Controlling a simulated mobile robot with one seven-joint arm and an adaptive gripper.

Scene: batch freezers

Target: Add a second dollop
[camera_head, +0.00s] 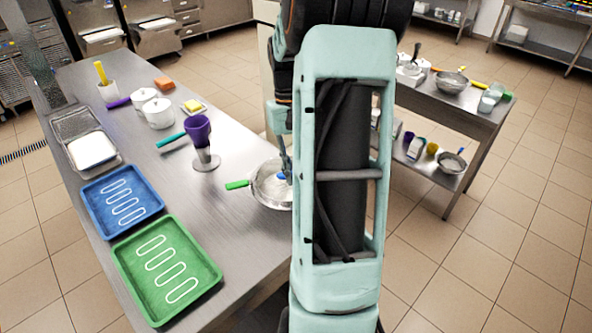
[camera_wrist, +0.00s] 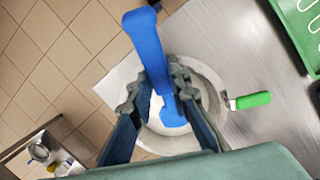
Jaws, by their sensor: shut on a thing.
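My gripper (camera_wrist: 158,88) is shut on a blue utensil (camera_wrist: 147,42) in the wrist view. Its blue lower end (camera_wrist: 172,118) is over or inside a round pale bowl (camera_wrist: 212,82); I cannot tell whether it touches the contents. The same bowl shows in the head view (camera_head: 262,193) at the table's right edge, partly hidden behind my arm. In the head view my gripper is mostly hidden by my arm. No separate dollop can be made out.
A green handle (camera_wrist: 253,101) lies beside the bowl. Left of it on the table stand a purple cup on a stand (camera_head: 198,130), white pots (camera_head: 158,113), a blue tray (camera_head: 92,193) and a green tray (camera_head: 127,263) with white loops. A second table (camera_head: 440,108) stands at right.

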